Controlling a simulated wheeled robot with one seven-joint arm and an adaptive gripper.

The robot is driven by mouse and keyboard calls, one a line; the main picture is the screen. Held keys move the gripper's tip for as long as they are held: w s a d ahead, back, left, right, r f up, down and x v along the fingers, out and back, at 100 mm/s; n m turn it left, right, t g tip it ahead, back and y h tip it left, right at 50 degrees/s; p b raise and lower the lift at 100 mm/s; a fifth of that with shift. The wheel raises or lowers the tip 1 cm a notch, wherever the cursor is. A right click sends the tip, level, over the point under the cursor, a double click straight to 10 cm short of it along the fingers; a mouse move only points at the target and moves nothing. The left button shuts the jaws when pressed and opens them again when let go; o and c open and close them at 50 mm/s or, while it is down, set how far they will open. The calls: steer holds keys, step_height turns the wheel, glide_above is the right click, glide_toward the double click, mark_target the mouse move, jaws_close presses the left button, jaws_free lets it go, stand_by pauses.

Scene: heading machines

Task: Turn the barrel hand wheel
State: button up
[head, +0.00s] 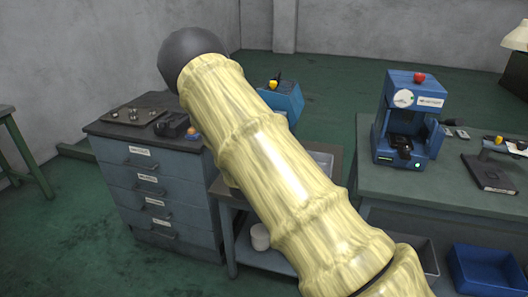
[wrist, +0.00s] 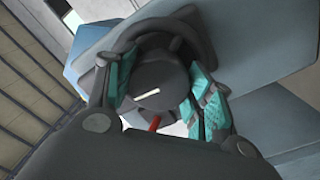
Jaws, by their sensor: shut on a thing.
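In the wrist view a dark round hand wheel (wrist: 160,82) with a short white mark on its face fills the middle. A dark curved rim shows behind its upper edge. My gripper (wrist: 157,95) has its teal-padded fingers on the left and right sides of the wheel, shut on it. A small red piece (wrist: 154,124) shows just below the wheel. Blue-grey machine surfaces (wrist: 250,35) lie behind. In the head view my arm hides the gripper and the wheel; part of a blue machine (head: 286,101) shows behind the arm.
A grey drawer cabinet (head: 155,190) stands left, with a dark plate (head: 133,115) and small parts on top. A green bench (head: 460,185) on the right carries a blue press (head: 411,120). A blue bin (head: 485,270) sits below. Green floor is open behind.

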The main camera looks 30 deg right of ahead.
steer(key=shift+n, duration=0.4)
steer(key=o, duration=1)
steer(key=v, duration=1.2)
steer(key=shift+f, duration=0.1)
